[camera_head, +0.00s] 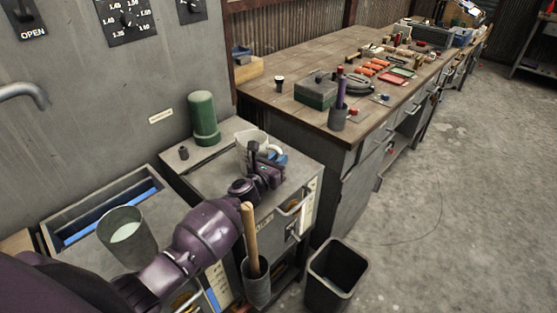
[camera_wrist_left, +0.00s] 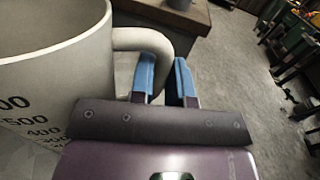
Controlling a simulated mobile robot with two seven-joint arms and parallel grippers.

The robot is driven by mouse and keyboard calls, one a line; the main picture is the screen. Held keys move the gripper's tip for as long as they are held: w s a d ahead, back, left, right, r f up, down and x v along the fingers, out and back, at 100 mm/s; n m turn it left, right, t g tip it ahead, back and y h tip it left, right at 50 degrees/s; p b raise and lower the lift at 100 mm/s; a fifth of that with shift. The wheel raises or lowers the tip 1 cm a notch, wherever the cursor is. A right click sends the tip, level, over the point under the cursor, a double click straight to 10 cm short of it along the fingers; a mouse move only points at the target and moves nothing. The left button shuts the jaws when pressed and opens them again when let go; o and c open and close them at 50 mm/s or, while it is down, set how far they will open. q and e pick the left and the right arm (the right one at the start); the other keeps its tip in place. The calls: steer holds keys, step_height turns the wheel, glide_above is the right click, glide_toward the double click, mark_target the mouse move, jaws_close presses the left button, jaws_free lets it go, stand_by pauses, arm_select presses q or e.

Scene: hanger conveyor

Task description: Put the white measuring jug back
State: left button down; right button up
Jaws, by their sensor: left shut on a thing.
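The white measuring jug (camera_head: 250,143) is upright over the top of the grey cabinet (camera_head: 205,172). I cannot tell whether its base touches the cabinet. My left gripper (camera_head: 276,157) is at the jug's right side, shut on its handle, and hides part of the jug. In the left wrist view the jug (camera_wrist_left: 50,75) fills the left side, with dark volume marks on its wall. Its curved handle (camera_wrist_left: 148,40) runs to between the blue fingertips (camera_wrist_left: 166,78). My right gripper is not in view.
A green cylinder (camera_head: 203,118) and a small dark object (camera_head: 183,153) stand behind on the cabinet. A grey container (camera_head: 127,235) is at lower left. A wooden handle (camera_head: 250,235) sticks up from a holder in front. A dark bin (camera_head: 335,275) and a cluttered workbench (camera_head: 285,98) are at right.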

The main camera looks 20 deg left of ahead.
arm_select(q)
steer(key=c, duration=1.1)
jaws_free()
steer(key=shift+r, duration=0.15)
steer(key=shift+s, duration=0.15)
steer(key=s, duration=0.3)
steer(key=s+a+p, duration=0.1)
steer(key=s, duration=0.6)
steer(key=shift+s+a, duration=0.15)
steer(key=shift+a, duration=0.15)
steer(key=shift+s+a, duration=0.1)
steer(key=shift+s, duration=0.55)
